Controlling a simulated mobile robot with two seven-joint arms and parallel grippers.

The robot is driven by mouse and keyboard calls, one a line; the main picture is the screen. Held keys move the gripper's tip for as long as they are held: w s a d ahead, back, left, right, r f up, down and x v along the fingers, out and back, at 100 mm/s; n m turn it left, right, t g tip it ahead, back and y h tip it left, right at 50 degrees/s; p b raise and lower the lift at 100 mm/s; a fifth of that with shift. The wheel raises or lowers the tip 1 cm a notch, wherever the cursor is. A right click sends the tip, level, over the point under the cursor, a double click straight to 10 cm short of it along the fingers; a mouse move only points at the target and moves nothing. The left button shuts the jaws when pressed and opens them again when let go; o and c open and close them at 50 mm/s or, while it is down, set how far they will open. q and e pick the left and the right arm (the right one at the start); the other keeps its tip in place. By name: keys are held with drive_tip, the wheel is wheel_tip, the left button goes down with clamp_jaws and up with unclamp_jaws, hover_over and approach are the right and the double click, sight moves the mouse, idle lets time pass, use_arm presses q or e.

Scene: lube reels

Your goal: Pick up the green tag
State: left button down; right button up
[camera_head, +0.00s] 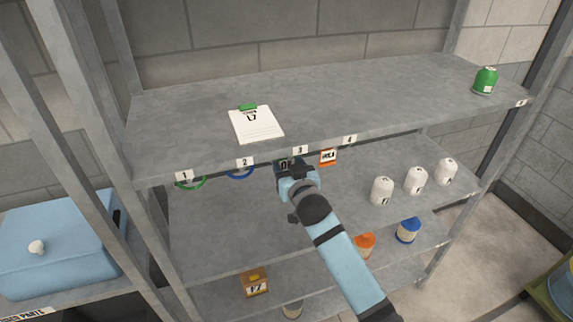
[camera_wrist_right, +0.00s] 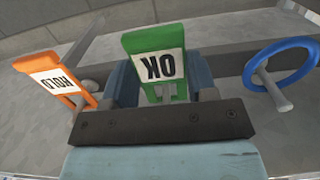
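The green tag (camera_wrist_right: 150,42), with a white label reading OK upside down, is at the centre of the right wrist view. In the head view only a small dark green part of it (camera_head: 283,162) shows under the upper shelf's front edge, mostly hidden by my right gripper (camera_head: 290,166). My right gripper, also in the wrist view (camera_wrist_right: 163,88), is open, with its blue-grey fingers on either side of the tag. Whether they touch it I cannot tell. My left gripper is not in view.
An orange HOLD tag (camera_head: 328,156) and a blue ring (camera_head: 240,172) hang on either side, with a green ring (camera_head: 191,183) further left. A clipboard (camera_head: 256,124) lies on the upper shelf (camera_head: 380,95). White bottles (camera_head: 382,191) stand below at right.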

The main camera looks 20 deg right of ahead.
drive_tip(key=shift+c, duration=0.2)
drive_tip(key=shift+r, duration=0.15)
drive_tip(key=shift+s+r+b, duration=0.1)
drive_tip(key=shift+s+b, duration=0.15)
drive_tip(key=shift+b, duration=0.1)
drive_tip(key=s+b, duration=0.2)
drive_tip(key=s, duration=1.5)
drive_tip(key=shift+s+d+b, duration=0.3)
drive_tip(key=shift+b, duration=0.1)
drive_tip(key=shift+h, duration=0.3)
drive_tip(key=d+f+p, duration=0.1)
drive_tip(key=d+p, duration=0.1)
drive_tip(key=d+f+p, duration=0.1)
drive_tip(key=d, duration=0.1)
drive_tip(key=shift+s+f, duration=0.2)
drive_tip(key=shift+f, duration=0.15)
